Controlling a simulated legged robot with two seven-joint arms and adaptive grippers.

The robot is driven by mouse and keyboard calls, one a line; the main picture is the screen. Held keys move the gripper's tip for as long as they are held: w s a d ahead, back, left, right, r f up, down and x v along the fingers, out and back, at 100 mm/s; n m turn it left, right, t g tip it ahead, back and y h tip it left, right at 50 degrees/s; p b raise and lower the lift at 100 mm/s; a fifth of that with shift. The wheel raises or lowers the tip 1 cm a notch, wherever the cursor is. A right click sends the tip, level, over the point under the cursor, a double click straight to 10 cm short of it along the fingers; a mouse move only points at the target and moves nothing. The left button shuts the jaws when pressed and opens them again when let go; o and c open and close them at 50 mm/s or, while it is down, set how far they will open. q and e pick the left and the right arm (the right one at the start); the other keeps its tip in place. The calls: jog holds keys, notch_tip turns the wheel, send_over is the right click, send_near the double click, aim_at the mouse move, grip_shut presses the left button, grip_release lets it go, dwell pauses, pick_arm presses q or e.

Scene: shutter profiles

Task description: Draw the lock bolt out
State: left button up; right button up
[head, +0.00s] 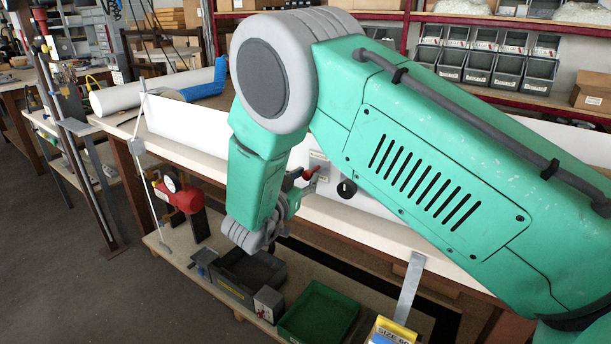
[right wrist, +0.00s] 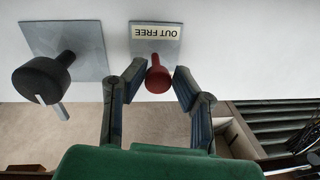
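The lock bolt shows as a red knob (right wrist: 158,76) on a small grey plate (right wrist: 156,43) lettered "OUT FREE", fixed to a white panel (right wrist: 225,45). In the head view the red knob (head: 311,173) stands out from the panel, just beyond my right arm. My right gripper (right wrist: 160,74) is open, with one fingertip on each side of the knob. Narrow gaps seem to show, and I see no clear contact. In the head view my arm hides most of this gripper. My left gripper is not in view.
Beside the bolt, a black knob (right wrist: 40,78) with a pointer sits on its own grey plate (right wrist: 85,40). Below the bench are a dark grey bin (head: 255,270) and a green bin (head: 318,313). A red clamp-like tool (head: 187,198) stands left of my arm.

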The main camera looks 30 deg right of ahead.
jog(key=shift+o, duration=1.1)
jog(key=shift+f, duration=0.1)
jog(key=shift+w+d+f, duration=0.1)
jog(key=shift+d, duration=0.15)
jog(key=shift+a, duration=0.35)
jog(key=v, duration=1.1)
jog(key=shift+a, duration=0.15)
